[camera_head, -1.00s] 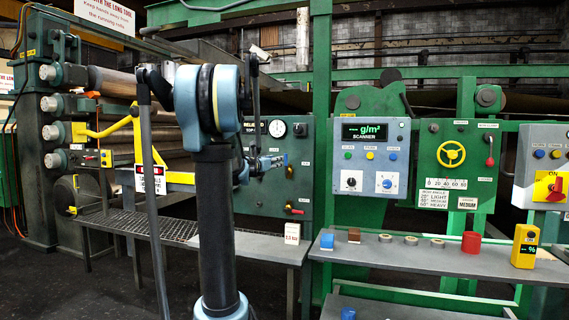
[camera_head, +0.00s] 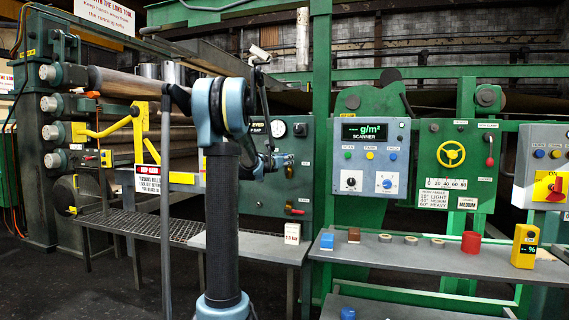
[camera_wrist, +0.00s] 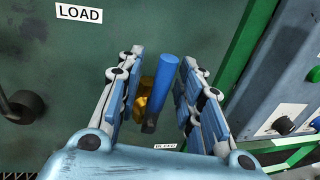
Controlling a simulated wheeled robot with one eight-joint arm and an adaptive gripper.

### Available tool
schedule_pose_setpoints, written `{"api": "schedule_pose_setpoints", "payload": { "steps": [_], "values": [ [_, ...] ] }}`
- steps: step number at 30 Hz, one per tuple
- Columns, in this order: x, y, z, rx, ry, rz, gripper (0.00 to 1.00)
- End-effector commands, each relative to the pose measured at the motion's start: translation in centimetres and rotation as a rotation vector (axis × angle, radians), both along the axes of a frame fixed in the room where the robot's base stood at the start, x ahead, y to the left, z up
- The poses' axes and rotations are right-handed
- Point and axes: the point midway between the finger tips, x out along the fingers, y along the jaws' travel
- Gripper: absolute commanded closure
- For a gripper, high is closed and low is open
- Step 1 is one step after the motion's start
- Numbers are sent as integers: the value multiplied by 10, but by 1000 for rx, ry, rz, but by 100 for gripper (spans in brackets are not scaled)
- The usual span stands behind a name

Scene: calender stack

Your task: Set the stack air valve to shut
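A green panel (camera_head: 258,195) with gauges stands behind my arm. A valve with a red lever (camera_head: 296,211) is low on its right side; the lever lies roughly level. In the wrist view, a valve with a long blue handle (camera_wrist: 165,80) and brass body (camera_wrist: 144,98) sits between my fingers. A small label (camera_wrist: 165,147) below it is hard to read. My gripper (camera_wrist: 158,92) is open around the blue handle, with gaps showing on both sides. I cannot tell which valve is the stack air valve.
A LOAD label (camera_wrist: 79,14) and a dark knob (camera_wrist: 20,107) are left in the wrist view. A green post (camera_head: 320,130) and scanner box (camera_head: 372,158) stand to the right. A grey bench (camera_head: 262,246) is below the panel. Rolls are at left.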

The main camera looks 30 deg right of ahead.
Motion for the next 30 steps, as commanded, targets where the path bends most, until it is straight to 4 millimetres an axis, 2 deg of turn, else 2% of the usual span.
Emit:
{"api": "schedule_pose_setpoints", "payload": {
  "steps": [3, 7, 8, 20, 30],
  "values": [
    [0, 0, 0, 0, 0, 0, 66],
    [0, 0, 0, 0, 0, 0, 96],
    [0, 0, 0, 0, 0, 0, 100],
    [-2, -1, 0, 20, -23, 1, 100],
    [-13, -10, -2, 158, -185, -1, 100]
  ]
}}
